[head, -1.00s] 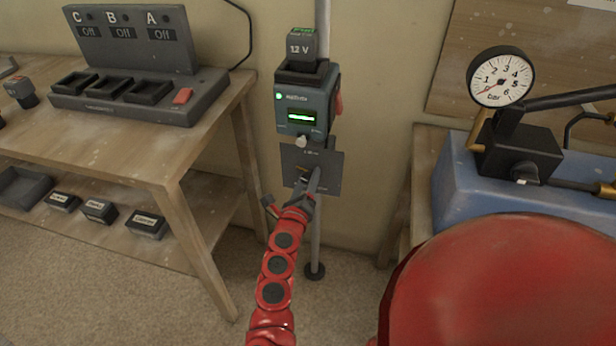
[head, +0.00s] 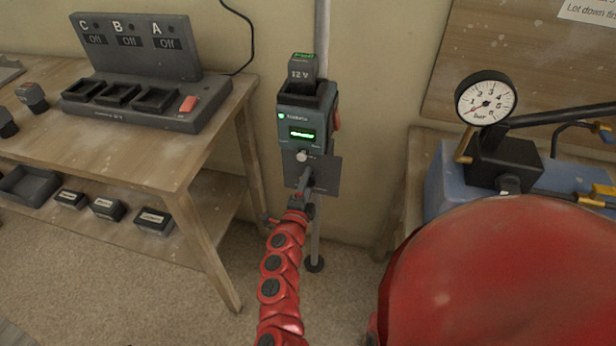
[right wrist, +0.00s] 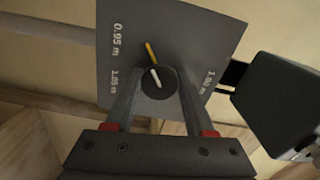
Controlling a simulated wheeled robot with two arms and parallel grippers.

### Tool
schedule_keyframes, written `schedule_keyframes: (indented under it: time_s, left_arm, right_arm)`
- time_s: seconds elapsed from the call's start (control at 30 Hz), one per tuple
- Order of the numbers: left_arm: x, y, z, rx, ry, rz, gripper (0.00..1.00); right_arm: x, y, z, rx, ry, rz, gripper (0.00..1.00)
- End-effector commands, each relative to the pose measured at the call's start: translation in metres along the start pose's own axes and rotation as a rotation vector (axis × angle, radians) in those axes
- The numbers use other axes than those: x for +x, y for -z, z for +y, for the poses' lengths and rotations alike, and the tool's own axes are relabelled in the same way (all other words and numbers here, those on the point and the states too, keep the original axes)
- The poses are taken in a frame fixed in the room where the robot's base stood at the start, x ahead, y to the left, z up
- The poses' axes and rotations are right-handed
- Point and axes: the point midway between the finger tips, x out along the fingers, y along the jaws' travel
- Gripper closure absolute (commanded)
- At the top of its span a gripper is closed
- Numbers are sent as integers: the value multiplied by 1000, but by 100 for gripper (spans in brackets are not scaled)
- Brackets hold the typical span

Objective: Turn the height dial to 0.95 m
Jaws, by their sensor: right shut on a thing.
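The height dial is a dark round knob (right wrist: 160,84) on a grey plate (right wrist: 190,35), seen in the right wrist view. The knob bears a white line, and a yellow pointer (right wrist: 151,52) lies beyond it in nearly the same direction, up and slightly left. The 0.95 m label (right wrist: 117,38) is at the upper left, left of the pointer tip. The 1.05 m label is below it, and 1.00 m is on the right. My right gripper (head: 305,178) is shut on the knob, one finger at each side. In the head view it covers the dial. My left gripper is out of view.
The plate hangs on a pole under a box (head: 303,130) with a green display and a 12 V block. A wooden bench (head: 225,125) with a charger stands left. A pressure gauge (head: 486,98) over a blue case is right. My red body part fills the lower right.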

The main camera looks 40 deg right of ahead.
Motion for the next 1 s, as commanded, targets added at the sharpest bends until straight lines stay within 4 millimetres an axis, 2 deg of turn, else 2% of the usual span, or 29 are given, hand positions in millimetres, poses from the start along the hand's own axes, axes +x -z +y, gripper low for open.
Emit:
schedule_keyframes:
  time_s: [0.1, 0.5, 1.0]
  left_arm:
    - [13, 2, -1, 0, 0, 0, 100]
    - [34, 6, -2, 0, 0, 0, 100]
    - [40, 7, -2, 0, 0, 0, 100]
  right_arm:
    - [0, 0, -3, -104, -2, -2, 100]
    - [-1, 0, 0, -373, -3, -3, 100]
    - [-1, -2, 3, -464, -3, -5, 100]
